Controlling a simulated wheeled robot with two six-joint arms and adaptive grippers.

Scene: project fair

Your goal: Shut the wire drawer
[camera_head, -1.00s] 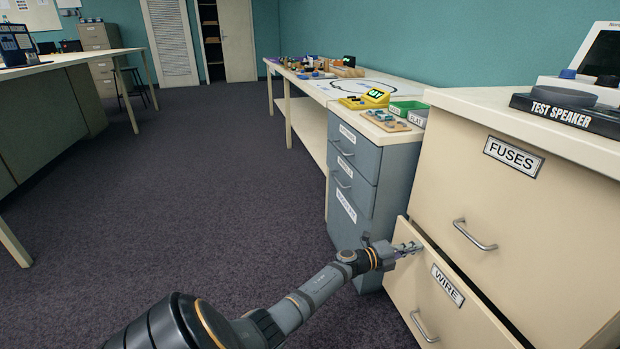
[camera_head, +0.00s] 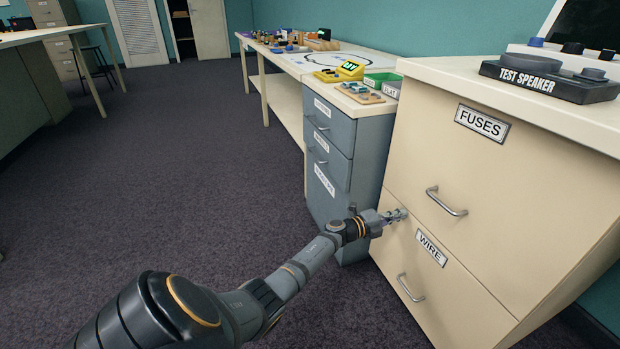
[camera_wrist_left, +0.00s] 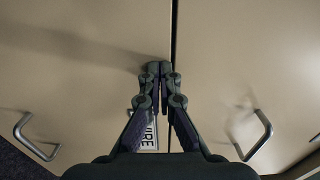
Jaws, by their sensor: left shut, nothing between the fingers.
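The wire drawer (camera_head: 452,291) is the lower cream drawer, with a WIRE label (camera_head: 431,248) and a metal handle (camera_head: 410,288). Its front looks flush with the fuses drawer (camera_head: 490,172) above, with only a thin dark seam between them. My left gripper (camera_head: 402,214) is shut and empty, its fingertips at the upper left part of the wire drawer front, near the seam. In the left wrist view the shut fingertips (camera_wrist_left: 159,68) are against or very close to the drawer front beside the seam, partly covering the label. My right gripper is out of view.
A blue-grey drawer unit (camera_head: 345,165) stands just left of the cream cabinet. A test speaker (camera_head: 545,80) lies on the cabinet top. A long bench (camera_head: 285,65) runs behind. The carpet at the left is open floor.

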